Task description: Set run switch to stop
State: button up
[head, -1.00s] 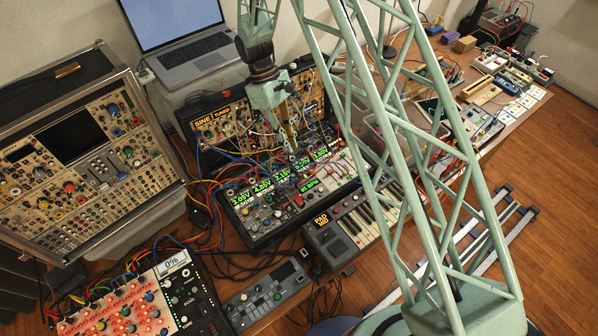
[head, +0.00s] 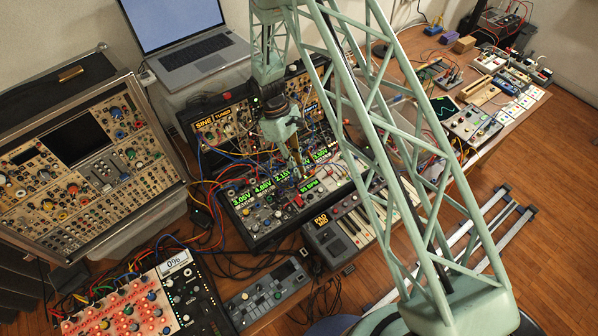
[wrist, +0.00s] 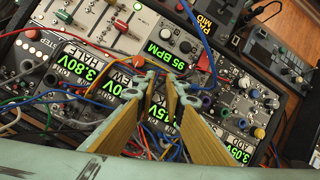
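The synth case (head: 262,238) with green number displays stands mid-table. Its "95 BPM" display (head: 310,187) also shows in the wrist view (wrist: 173,46). A small red part (head: 298,201) sits beside that display and shows in the wrist view (wrist: 203,62); I cannot tell if it is the run switch, and no switch label or position is readable. My gripper (head: 299,173) points down over this case, near the number displays. In the wrist view its two flat, brass-coloured fingers (wrist: 163,86) stand apart with nothing held between them. They hide part of the panel below.
Patch cables (head: 215,205) loop around and over the case. A small keyboard (head: 350,232) stands in front and a grey controller (head: 268,293) at front left. A tall module case (head: 170,195) stands left and a laptop (head: 195,50) behind. Bare floor (head: 555,170) lies right.

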jog(key=shift+x, duration=0.95)
grip_shut()
